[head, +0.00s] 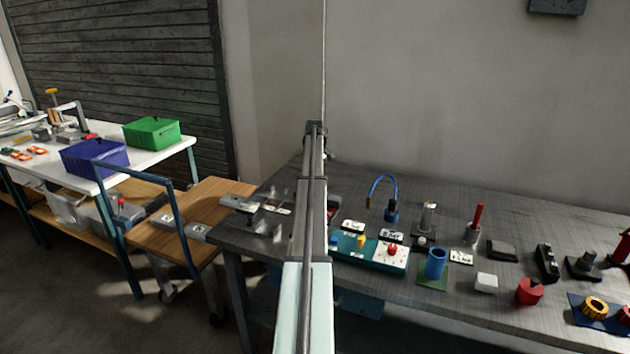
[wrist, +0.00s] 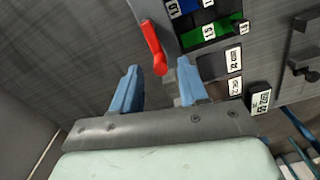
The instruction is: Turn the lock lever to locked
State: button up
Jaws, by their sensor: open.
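The lever (wrist: 152,42) shows in the wrist view as a red handle at the top middle, mounted on a grey plate. It runs slightly slanted, with its lower end nearer to me. My gripper (wrist: 158,68) is open, with one blue finger on each side of the lever's lower end. I cannot tell whether the fingers touch it. A small grey block (wrist: 169,80) sits by the right finger. In the head view my arm stands in the middle, and I cannot make out the fingers or this lever there.
Beside the lever are blue and green numbered blocks (wrist: 208,30) and labelled plates (wrist: 234,60). In the head view, the grey bench (head: 480,215) holds a blue cup (head: 436,263), a red knob part (head: 529,291) and several other parts. A wooden cart (head: 205,205) stands left.

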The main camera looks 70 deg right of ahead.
notch_tip(320, 180, up, 13)
jog(key=shift+f, duration=0.15)
jog(key=shift+w, duration=0.1)
dwell(0.7)
